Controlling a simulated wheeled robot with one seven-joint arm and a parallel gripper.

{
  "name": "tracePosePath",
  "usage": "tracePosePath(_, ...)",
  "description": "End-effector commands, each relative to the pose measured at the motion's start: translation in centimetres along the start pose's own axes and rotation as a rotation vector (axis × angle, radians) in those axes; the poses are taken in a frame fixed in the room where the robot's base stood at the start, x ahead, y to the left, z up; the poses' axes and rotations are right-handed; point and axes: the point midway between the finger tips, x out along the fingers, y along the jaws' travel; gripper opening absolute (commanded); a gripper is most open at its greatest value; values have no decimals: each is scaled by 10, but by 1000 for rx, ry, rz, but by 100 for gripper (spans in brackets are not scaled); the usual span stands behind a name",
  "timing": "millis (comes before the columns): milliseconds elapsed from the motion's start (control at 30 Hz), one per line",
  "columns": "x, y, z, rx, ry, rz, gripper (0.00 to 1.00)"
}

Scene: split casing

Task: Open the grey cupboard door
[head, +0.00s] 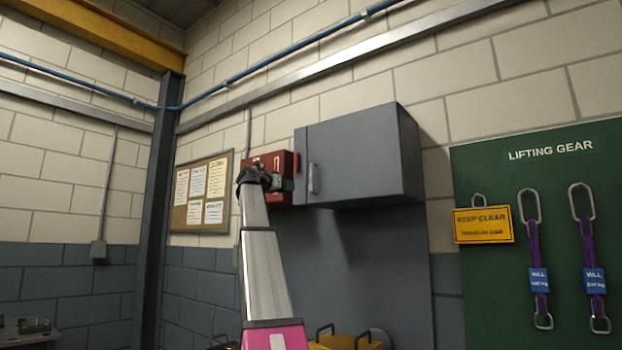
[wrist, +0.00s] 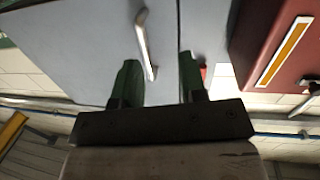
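The grey cupboard (head: 385,150) hangs on the wall, and its door (head: 345,150) looks shut. An upright silver handle (head: 313,179) is near the door's left edge. In the wrist view the handle (wrist: 146,42) runs down toward the gap between my fingers. My gripper (head: 287,184) is just left of the handle in the head view, in front of a red box. In the wrist view my gripper (wrist: 158,72) is open, with green fingers apart and nothing clamped. I cannot tell whether the handle's lower end is between the fingers in depth.
The red box (head: 283,163) is on the wall left of the cupboard; it also shows in the wrist view (wrist: 275,45). A notice board (head: 203,192) hangs further left. A green lifting gear board (head: 550,165) is at the right. Yellow items (head: 345,341) stand below.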

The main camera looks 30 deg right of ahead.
Motion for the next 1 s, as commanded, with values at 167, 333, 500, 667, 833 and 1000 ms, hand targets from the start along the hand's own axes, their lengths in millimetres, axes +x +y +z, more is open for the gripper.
tracePosePath(167, -2, 24, -49, 50, 47, 41, 38)
tracePosePath(333, 3, 29, -57, 60, 56, 50, 38)
tracePosePath(500, 27, 30, -58, 59, 56, 51, 38)
tracePosePath(667, 56, 32, -60, 59, 56, 50, 38)
tracePosePath(833, 83, 33, -61, 59, 55, 49, 38)
tracePosePath(1000, 99, 33, -61, 58, 55, 49, 38)
